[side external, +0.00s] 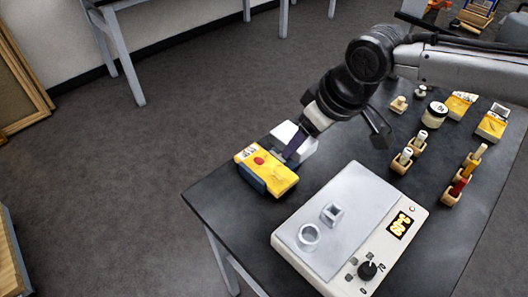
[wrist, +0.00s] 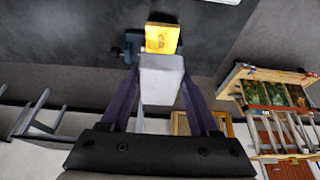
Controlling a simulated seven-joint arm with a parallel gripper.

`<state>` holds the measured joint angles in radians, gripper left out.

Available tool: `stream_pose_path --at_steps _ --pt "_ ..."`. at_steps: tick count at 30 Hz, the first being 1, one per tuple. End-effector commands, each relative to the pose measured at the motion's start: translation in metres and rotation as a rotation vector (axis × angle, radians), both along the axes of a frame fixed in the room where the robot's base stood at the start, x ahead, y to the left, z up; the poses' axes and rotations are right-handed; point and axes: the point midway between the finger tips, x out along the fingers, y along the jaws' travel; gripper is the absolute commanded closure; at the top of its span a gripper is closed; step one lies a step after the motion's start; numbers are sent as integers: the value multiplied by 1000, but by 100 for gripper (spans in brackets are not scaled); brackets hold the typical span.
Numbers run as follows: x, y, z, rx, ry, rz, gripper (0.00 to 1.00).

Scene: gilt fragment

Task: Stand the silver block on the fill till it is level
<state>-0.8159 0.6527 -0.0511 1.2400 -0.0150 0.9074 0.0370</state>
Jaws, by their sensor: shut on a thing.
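My gripper (side external: 294,147) reaches in from the upper right, its dark fingers shut on the silver block (side external: 284,132). In the wrist view, the pale grey silver block (wrist: 162,78) sits between the fingers of my gripper (wrist: 163,95). Just beyond it is a yellow piece (wrist: 162,38).
Small bottles in wooden holders, a jar (side external: 435,114) and yellow boxes stand farther back. The dark table's (side external: 225,203) edge is close.

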Motion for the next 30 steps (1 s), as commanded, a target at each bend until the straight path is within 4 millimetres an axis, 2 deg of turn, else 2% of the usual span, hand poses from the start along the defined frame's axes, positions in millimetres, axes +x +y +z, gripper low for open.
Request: stream_pose_path --at_steps 8,15,26,30 --pt "33 34 -20 3 -3 -1 100" --pt "54 56 -58 3 -3 -1 100" --pt "65 67 -75 3 -3 -1 100" --pt "65 68 -93 0 0 -1 100"
